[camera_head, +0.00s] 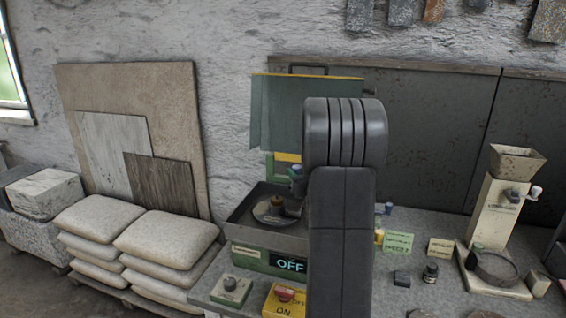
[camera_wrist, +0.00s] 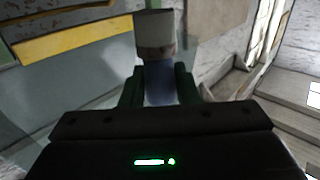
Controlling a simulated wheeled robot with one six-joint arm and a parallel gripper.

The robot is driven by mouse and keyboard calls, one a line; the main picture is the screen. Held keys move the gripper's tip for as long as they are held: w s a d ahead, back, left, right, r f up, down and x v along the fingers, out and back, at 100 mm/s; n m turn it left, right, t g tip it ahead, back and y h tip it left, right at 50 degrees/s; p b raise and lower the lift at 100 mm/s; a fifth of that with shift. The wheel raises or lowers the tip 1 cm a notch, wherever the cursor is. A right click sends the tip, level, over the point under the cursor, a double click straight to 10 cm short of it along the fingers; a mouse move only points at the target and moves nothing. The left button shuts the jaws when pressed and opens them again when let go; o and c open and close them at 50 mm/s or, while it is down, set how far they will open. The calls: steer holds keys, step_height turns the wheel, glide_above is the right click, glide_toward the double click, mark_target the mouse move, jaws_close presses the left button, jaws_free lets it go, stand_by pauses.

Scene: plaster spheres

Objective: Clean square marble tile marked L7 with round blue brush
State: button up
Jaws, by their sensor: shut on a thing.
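My gripper (camera_wrist: 159,88) is shut on a round brush (camera_wrist: 158,88) in the wrist view. Its blue handle is between the dark green fingers, with a brown band and a pale, blunt top above them. In the head view my dark arm stands in front of the bench and hides most of the gripper. A small bluish top, perhaps the brush, shows left of the arm, above a grey tray-like machine. I cannot make out a tile marked L7 in either view.
The machine (camera_head: 262,258) reads OFF; a round disc (camera_head: 270,210) sits in its tray. Sacks (camera_head: 168,238) are stacked left. A hopper stand (camera_head: 497,210) is right.

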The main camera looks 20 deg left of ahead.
steer(key=shift+w+a+f, duration=0.1)
steer(key=shift+w+a, duration=0.05)
steer(key=shift+w, duration=0.05)
steer(key=shift+s+f+b, duration=0.1)
steer(key=shift+f+b, duration=0.35)
steer(key=shift+f, duration=0.05)
steer(key=shift+f+b, duration=0.95)
steer(key=shift+f, duration=0.85)
steer(key=shift+f+b, duration=1)
steer(key=shift+f, duration=0.05)
steer(key=shift+f, duration=0.25)
steer(key=shift+r, duration=0.1)
